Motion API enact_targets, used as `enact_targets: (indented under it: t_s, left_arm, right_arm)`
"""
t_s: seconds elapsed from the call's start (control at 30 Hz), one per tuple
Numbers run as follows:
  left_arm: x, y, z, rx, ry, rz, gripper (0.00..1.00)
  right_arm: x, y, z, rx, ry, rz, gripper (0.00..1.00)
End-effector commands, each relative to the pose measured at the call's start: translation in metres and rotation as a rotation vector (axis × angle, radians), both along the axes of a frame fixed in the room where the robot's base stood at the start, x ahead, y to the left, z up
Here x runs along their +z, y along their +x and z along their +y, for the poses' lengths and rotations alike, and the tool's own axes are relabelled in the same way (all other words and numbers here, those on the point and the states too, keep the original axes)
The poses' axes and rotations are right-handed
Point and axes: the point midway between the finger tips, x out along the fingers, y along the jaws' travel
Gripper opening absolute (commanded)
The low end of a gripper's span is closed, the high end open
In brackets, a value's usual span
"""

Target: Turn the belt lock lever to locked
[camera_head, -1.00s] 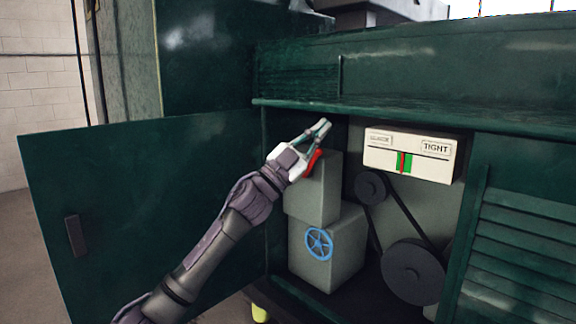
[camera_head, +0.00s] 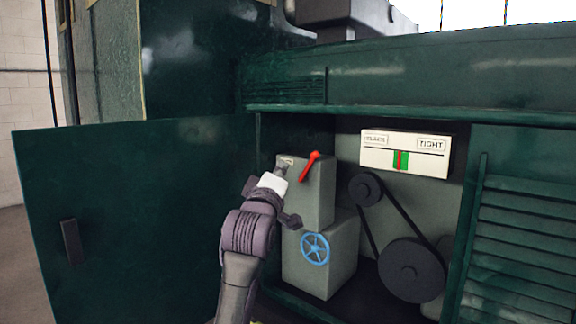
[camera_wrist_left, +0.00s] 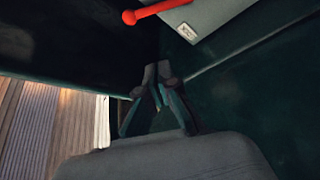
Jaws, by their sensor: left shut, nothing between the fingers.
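The red belt lock lever (camera_head: 309,166) is on the front of the upper grey box (camera_head: 316,198) inside the open cabinet. It slants, with its knobbed end up and to the right. In the left wrist view the lever (camera_wrist_left: 158,10) shows at the top edge, beside a small pale label (camera_wrist_left: 187,31). My left gripper (camera_head: 281,169) is just left of the lever, apart from it. In the left wrist view the gripper's fingers (camera_wrist_left: 157,72) are together and empty. The label's writing is too small to read. My right gripper is not in view.
A blue handwheel (camera_head: 315,248) is on the lower grey box. A belt runs round two dark pulleys (camera_head: 411,269) at the right. A SLACK/TIGHT gauge (camera_head: 404,153) hangs above them. The open green door (camera_head: 135,215) stands at the left.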

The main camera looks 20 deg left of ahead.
Motion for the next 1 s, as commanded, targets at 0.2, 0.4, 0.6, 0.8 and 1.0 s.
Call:
enact_targets:
  t_s: [0.2,0.4,0.6,0.8,1.0]
  left_arm:
    - [0.016,0.039,0.006,0.005,0.007,0.002,0.00]
    - [0.026,0.079,0.011,0.005,0.007,0.002,0.00]
    - [0.014,0.086,-0.008,0.002,0.007,0.001,0.00]
    - [0.006,0.084,-0.021,0.003,0.008,-0.001,0.00]
    - [0.004,0.083,-0.023,0.004,0.008,-0.002,0.00]
  right_arm:
    - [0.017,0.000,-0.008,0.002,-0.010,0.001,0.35]
    - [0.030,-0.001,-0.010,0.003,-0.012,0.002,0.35]
    - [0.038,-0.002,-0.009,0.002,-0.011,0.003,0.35]
    - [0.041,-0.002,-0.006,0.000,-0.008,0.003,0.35]
    - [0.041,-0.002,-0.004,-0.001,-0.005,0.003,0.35]
